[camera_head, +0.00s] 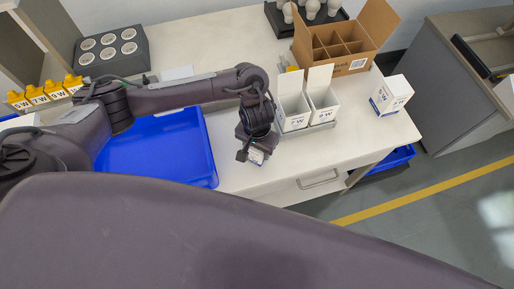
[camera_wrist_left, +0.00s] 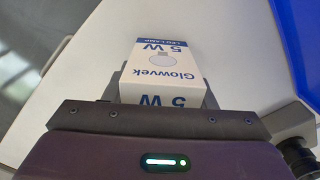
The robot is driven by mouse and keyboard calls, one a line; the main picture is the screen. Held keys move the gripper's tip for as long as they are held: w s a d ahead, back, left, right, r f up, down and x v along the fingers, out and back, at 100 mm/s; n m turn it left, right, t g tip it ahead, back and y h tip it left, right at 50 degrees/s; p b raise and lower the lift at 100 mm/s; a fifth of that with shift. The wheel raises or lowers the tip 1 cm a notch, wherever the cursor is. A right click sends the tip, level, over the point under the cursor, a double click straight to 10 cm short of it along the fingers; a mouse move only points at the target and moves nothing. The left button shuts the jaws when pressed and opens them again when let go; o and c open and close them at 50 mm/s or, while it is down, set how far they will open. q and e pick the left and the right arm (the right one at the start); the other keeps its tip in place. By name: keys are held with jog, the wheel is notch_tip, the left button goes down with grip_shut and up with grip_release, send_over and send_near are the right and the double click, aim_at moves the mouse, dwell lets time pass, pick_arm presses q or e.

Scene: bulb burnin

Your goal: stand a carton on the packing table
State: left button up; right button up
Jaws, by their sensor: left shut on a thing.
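My left gripper (camera_head: 254,150) is shut on a small white and blue carton (camera_head: 257,156) above the front part of the white packing table (camera_head: 240,182). In the left wrist view the carton (camera_wrist_left: 162,72) sits between the fingers (camera_wrist_left: 158,97); its faces read "Glowvek LED LAMP" and "5 W". Two open white cartons (camera_head: 293,112) (camera_head: 323,104) with raised flaps stand side by side in a grey holder (camera_head: 308,130) right of the gripper. Another white and blue carton (camera_head: 391,95) stands at the table's right end. My right gripper is out of view.
A blue tray (camera_head: 203,168) lies left of the gripper. A divided cardboard box (camera_head: 357,65) and a black tray (camera_head: 277,22) with bulbs are at the back. A black block (camera_head: 110,68) with round sockets and yellow watt signs (camera_head: 40,95) are at left.

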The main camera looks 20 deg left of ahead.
pick_arm(q)
jog(key=shift+r, duration=0.1)
jog(key=o, duration=1)
notch_tip(320, 180, up, 12)
jog(key=p, duration=0.5)
jog(key=shift+s, duration=0.1)
